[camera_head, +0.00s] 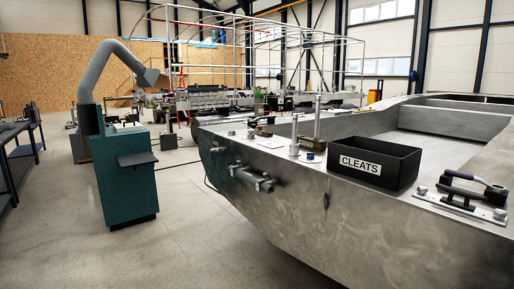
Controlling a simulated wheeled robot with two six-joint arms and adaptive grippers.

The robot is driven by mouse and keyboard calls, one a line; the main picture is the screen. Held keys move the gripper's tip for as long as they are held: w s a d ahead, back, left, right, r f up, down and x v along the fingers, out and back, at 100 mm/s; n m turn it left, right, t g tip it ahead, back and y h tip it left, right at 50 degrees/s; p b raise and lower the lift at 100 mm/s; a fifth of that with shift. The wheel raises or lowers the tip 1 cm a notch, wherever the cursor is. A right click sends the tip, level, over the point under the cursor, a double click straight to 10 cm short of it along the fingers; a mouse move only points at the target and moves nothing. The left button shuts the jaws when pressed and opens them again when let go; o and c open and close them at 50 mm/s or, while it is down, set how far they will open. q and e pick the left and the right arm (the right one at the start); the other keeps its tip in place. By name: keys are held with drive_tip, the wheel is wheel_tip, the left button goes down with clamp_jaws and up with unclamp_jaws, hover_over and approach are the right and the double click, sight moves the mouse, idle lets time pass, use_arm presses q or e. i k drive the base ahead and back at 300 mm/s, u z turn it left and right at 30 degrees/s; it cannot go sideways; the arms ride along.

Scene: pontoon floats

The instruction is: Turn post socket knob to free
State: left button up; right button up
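Neither of my grippers shows in the head view. A large bare-metal pontoon float (290,205) fills the right half. On its near deck edge stand a thin upright post (294,133) on a round base and a taller post (317,125) with a thicker lower part. A small blue round piece (310,156) sits on a light plate just in front of the taller post. It may be the post socket knob, but it is too small to tell, and its turn position cannot be read.
A black bin (384,150) labelled CLEATS stands on the deck. A black handled clamp (466,190) is at right, and a dark fitting (252,179) juts from the float's side. A green cabinet (122,190) with a grey hose stands left. Open floor lies between.

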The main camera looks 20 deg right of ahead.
sight(310, 156)
drive_tip(key=u, duration=0.25)
drive_tip(key=i, duration=1.3)
drive_tip(key=z, duration=0.4)
drive_tip(key=i, duration=0.9)
drive_tip(key=z, duration=0.7)
